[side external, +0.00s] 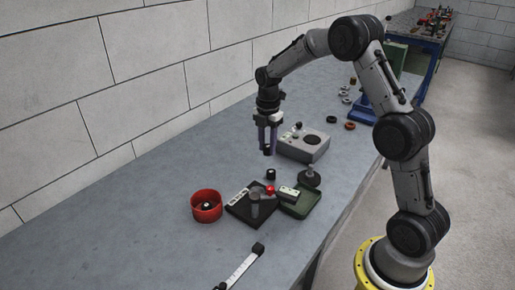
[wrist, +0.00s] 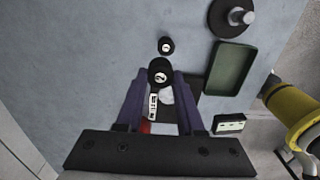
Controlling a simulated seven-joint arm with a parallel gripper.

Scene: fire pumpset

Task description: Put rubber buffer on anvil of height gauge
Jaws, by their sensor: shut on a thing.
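My gripper (side external: 268,150) is shut on a black rubber buffer (wrist: 160,72), a short cylinder with a white mark on its end. In the side view it hangs above the bench, left of a grey box (side external: 297,150) with a dark round plate on top. A second, similar black cylinder (side external: 270,173) stands on the bench below; it also shows in the wrist view (wrist: 166,45), just beyond the held one. A dark round base with a grey post (side external: 308,175) stands to its right, also in the wrist view (wrist: 232,17). I cannot tell which item is the height gauge.
A white ruler-like strip (side external: 238,270) lies in front. Small rings (side external: 350,126) and a blue stand (side external: 362,108) are farther back. The left bench is clear.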

